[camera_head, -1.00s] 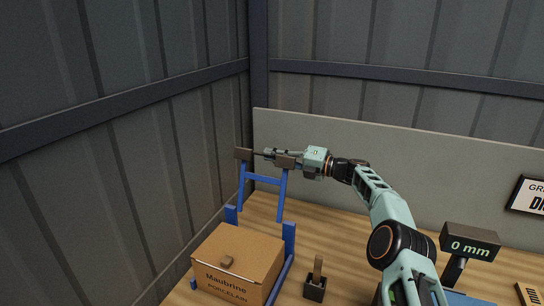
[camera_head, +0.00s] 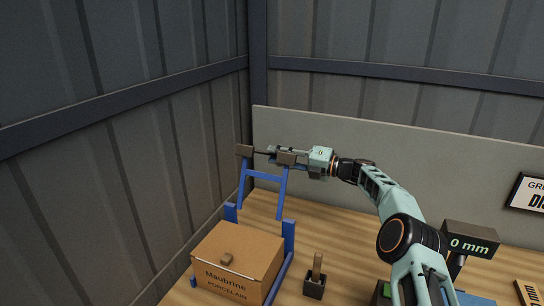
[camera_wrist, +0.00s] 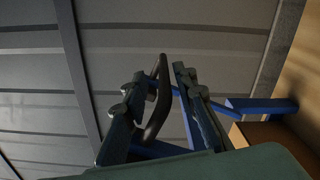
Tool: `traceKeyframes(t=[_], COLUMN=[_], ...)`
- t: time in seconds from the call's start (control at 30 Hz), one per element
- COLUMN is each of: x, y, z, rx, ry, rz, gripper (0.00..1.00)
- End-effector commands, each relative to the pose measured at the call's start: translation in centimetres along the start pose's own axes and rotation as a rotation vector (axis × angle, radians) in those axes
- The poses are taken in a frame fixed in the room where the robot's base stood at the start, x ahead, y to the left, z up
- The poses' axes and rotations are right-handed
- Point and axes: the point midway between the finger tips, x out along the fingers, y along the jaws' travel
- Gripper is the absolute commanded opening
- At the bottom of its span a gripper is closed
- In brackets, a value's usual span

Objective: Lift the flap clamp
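The flap clamp (camera_head: 263,177) is a blue frame with two arms, a crossbar and brown end blocks. It stands raised, steeply tilted, above the back of a cardboard box (camera_head: 237,259). My gripper (camera_head: 275,153) is at the top of the flap, partly hidden by the right brown block. In the wrist view my gripper (camera_wrist: 160,78) has its fingers apart. A dark curved bar (camera_wrist: 157,95) of the flap runs between them, close to the left finger; contact is unclear. Blue parts of the frame show behind the fingers.
The box is marked "Maubrine PORCELAIN". A small dark holder with a wooden piece (camera_head: 315,278) stands right of it. A display (camera_head: 469,243) reads 0 mm farther right. A grey panel (camera_head: 400,150) and corrugated walls stand close behind and left.

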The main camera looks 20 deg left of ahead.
Motion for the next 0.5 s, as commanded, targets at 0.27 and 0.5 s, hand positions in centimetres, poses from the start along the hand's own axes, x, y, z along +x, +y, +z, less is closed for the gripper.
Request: traceKeyframes(t=[0.27,0.5], x=[-6.0,-9.4], y=[0.0,-0.1], z=[0.0,-0.2], rx=[0.001,0.001], ry=[-0.001,0.003], rz=[-0.001,-0.002], gripper=[0.26,0.26])
